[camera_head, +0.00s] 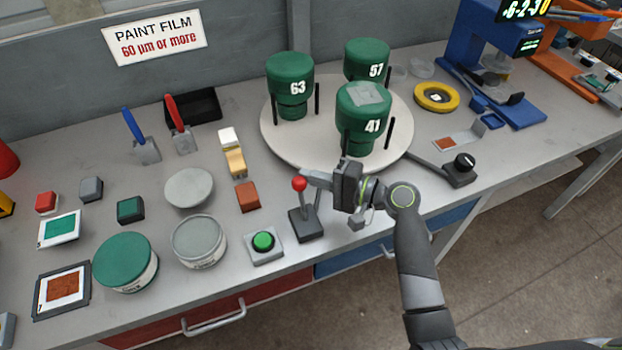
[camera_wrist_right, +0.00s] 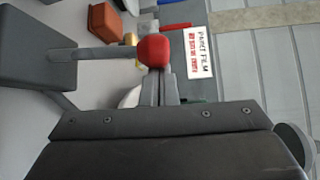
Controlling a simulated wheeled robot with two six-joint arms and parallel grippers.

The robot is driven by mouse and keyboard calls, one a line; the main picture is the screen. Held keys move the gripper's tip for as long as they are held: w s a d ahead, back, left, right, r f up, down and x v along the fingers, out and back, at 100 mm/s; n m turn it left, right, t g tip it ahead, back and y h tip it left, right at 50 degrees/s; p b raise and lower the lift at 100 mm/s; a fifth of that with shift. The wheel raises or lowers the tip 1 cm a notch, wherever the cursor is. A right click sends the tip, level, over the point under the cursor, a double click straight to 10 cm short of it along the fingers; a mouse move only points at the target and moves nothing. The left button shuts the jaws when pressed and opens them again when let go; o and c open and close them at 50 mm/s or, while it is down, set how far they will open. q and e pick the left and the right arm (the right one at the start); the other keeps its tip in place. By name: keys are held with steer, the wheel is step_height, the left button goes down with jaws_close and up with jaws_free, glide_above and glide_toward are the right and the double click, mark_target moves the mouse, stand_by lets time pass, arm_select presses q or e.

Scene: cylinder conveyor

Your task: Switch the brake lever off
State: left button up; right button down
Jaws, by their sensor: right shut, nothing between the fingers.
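The brake lever (camera_head: 300,196) stands on a dark grey base (camera_head: 304,224) near the front edge of the table. It has a red ball knob and looks close to upright. My right gripper (camera_head: 312,178) is shut and empty, its fingertips right beside the knob. In the right wrist view the red knob (camera_wrist_right: 154,50) sits at the tips of the shut fingers (camera_wrist_right: 160,80), and the rod runs left to the base (camera_wrist_right: 28,50). I cannot tell whether the tips touch the knob. My left gripper is not in view.
A green button box (camera_head: 264,244) stands just left of the lever base. Behind is a round turntable (camera_head: 285,150) with three green numbered cylinders (camera_head: 290,80). A black knob box (camera_head: 460,170) is to the right. Cans, an orange block (camera_head: 247,196) and scrapers lie left.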

arm_select(q)
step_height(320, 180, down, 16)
steer(key=b, duration=1.6)
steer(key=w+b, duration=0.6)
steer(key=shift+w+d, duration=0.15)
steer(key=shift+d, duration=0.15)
arm_select(e)
steer(key=s+d+n+y, duration=0.2)
steer(key=s+n+y, duration=0.4)
steer(key=s+n, duration=0.1)
steer(key=shift+s+d+f+t, duration=0.15)
steer(key=shift+s+d+t, duration=0.1)
steer(key=shift+t, duration=0.15)
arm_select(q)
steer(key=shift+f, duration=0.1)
